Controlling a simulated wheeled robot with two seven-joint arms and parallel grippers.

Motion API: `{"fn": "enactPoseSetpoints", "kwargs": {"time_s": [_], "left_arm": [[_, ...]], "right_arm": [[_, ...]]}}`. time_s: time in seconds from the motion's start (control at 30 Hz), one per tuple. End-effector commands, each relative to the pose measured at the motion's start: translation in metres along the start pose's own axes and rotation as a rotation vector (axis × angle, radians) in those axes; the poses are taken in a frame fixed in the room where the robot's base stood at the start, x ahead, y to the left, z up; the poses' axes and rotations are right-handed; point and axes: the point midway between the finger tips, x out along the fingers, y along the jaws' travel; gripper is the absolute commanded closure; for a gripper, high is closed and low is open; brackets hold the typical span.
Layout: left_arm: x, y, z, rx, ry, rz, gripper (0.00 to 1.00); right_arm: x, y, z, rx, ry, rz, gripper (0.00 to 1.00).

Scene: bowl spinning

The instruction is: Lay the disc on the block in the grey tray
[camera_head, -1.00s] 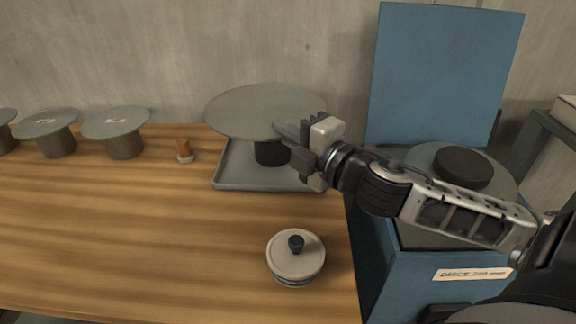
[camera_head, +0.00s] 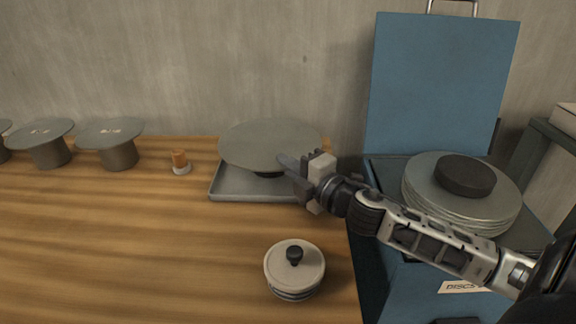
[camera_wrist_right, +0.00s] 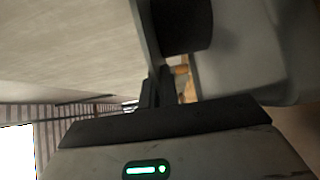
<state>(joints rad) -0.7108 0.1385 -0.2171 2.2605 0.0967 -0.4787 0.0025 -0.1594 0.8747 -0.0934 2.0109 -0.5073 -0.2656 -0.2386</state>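The grey disc (camera_head: 262,143) is in my right gripper (camera_head: 292,165), which is shut on its right edge. The disc is over the grey tray (camera_head: 228,186) and hides most of the dark block (camera_head: 270,174). Only a sliver of the block shows under the disc, so I cannot tell whether they touch. In the right wrist view the disc (camera_wrist_right: 147,38) is a thin edge at my right gripper's fingers (camera_wrist_right: 157,88). The dark block (camera_wrist_right: 185,25) and pale tray (camera_wrist_right: 240,60) are beside it. My left gripper is not in view.
A blue box (camera_head: 400,290) at right holds stacked discs (camera_head: 420,190) with a black knob (camera_head: 465,176); its blue lid (camera_head: 440,90) stands behind. A lidded jar (camera_head: 295,268) is in front. Blocks with discs (camera_head: 110,130) and an orange-topped peg (camera_head: 180,162) are left. The table's front left is clear.

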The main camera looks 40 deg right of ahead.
Motion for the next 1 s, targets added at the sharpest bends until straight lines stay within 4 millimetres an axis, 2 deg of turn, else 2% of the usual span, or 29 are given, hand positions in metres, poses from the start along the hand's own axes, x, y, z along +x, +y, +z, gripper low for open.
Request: {"fn": "enactPoseSetpoints", "kwargs": {"time_s": [0.17,0.2,0.23,0.27,0.67,0.77,1.0], "left_arm": [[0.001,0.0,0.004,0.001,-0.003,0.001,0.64],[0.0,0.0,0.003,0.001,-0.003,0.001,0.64],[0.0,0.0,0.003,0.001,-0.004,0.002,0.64],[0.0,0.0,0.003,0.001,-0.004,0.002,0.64],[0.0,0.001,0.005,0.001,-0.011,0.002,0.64],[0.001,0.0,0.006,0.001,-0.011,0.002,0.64],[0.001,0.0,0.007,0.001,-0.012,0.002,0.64]], "right_arm": [[0.0,-0.003,0.0,0.0,0.0,0.003,1.0],[0.0,-0.003,0.0,0.001,-0.001,0.0,0.86],[0.0,-0.003,0.0,0.001,0.0,0.0,0.78],[0.0,-0.003,0.0,0.001,0.0,0.0,0.76],[-0.005,-0.001,0.0,0.002,0.0,-0.003,0.76],[-0.016,-0.002,0.0,0.004,-0.001,-0.004,0.76],[-0.057,-0.002,0.0,0.004,-0.001,-0.004,0.76]]}}
